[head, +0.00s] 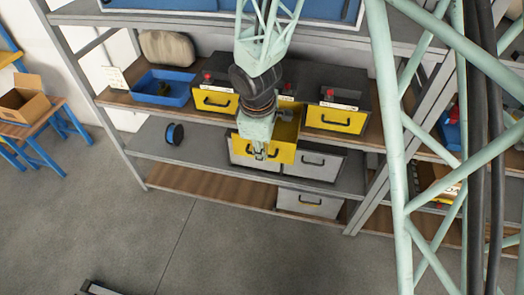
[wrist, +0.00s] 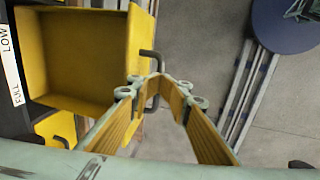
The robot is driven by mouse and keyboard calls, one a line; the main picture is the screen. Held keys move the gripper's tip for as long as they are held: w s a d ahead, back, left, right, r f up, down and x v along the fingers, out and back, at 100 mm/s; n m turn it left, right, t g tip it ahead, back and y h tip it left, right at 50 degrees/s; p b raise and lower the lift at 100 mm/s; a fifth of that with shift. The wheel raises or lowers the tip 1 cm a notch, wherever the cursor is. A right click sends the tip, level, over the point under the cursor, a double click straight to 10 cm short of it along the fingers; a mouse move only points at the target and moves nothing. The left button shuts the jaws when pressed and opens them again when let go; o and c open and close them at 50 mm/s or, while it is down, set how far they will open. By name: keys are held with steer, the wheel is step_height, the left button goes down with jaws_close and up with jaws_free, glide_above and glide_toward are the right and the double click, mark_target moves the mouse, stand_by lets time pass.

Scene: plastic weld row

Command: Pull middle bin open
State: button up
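The middle bin (head: 285,131) has a yellow front and stands pulled out from the upper shelf, its yellow inside showing. In the wrist view the open bin (wrist: 85,50) fills the upper left and looks empty. Its dark handle (wrist: 155,102) sticks out from the front. My gripper (head: 260,155) hangs at the bin's front. In the wrist view the tips of my gripper (wrist: 160,80) come close together around the handle, so it looks shut on it. The exact contact is small and partly hidden by the fingertips.
Yellow-fronted bins stand left (head: 215,101) and right (head: 336,118), both pushed in. A blue tray (head: 162,88) is farther left. Grey bins (head: 308,165) sit below. The floor (head: 210,240) in front is clear. A dark blue round top (wrist: 285,22) shows in the wrist view.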

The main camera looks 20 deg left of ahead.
steer(key=shift+w+r, duration=0.1)
steer(key=shift+r, duration=0.05)
steer(key=shift+r, duration=0.35)
step_height(320, 180, up, 11)
steer(key=s, duration=0.2)
steer(key=shift+s, duration=0.2)
stand_by(0.6)
steer(key=shift+d+r, duration=0.1)
steer(key=shift+r, duration=0.05)
stand_by(0.4)
